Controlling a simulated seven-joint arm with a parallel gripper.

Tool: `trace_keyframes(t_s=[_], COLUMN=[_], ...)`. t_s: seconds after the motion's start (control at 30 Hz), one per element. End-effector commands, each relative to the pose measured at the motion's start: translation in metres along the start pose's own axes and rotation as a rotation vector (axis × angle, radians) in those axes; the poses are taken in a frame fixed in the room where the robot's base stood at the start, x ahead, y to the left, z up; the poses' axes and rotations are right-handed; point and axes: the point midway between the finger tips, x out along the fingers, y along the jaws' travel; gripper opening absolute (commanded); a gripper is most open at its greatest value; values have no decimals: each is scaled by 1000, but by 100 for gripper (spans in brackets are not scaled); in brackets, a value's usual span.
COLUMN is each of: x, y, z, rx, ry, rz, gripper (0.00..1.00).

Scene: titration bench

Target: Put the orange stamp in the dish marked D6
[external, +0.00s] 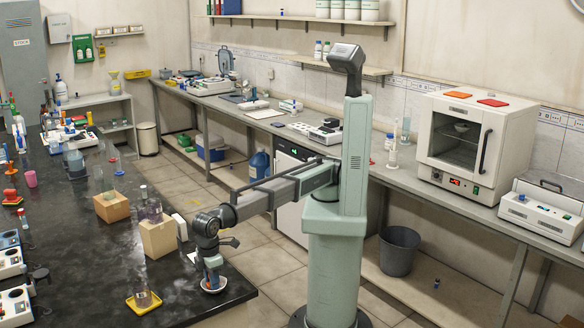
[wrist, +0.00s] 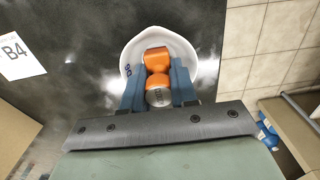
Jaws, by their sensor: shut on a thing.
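The orange stamp (wrist: 158,62), with a grey metal end, sits between the two blue fingers of my gripper (wrist: 156,82) in the wrist view. My gripper is shut on it. The white dish (wrist: 183,44) lies directly beneath, with a dark marking on its left rim that looks like D6. The stamp appears inside the dish's outline; whether it touches the bottom I cannot tell. In the external view my gripper (external: 212,275) points down over the white dish (external: 219,288) at the dark bench's near right corner, and the stamp is mostly hidden by the fingers.
A white card marked B4 (wrist: 14,55) lies on the bench left of the dish. A tan block (external: 158,238) stands left of my gripper, and a yellow tray (external: 145,303) with a cylinder lies nearer the front. The bench edge is close on the right.

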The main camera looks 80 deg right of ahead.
Motion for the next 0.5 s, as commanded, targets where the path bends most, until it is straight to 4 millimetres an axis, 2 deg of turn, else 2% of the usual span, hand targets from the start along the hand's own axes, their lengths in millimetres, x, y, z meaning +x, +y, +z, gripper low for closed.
trace_keyframes(t_s=[0.1, 0.4, 0.43, 0.5], x=[7, 9, 9, 9], y=[0, 0, 0, 0], z=[0, 0, 0, 0], rx=[0, 0, 0, 0], ry=[1, 0, 0, 0], rz=[0, 0, 0, 0], gripper=[0, 0, 30, 36])
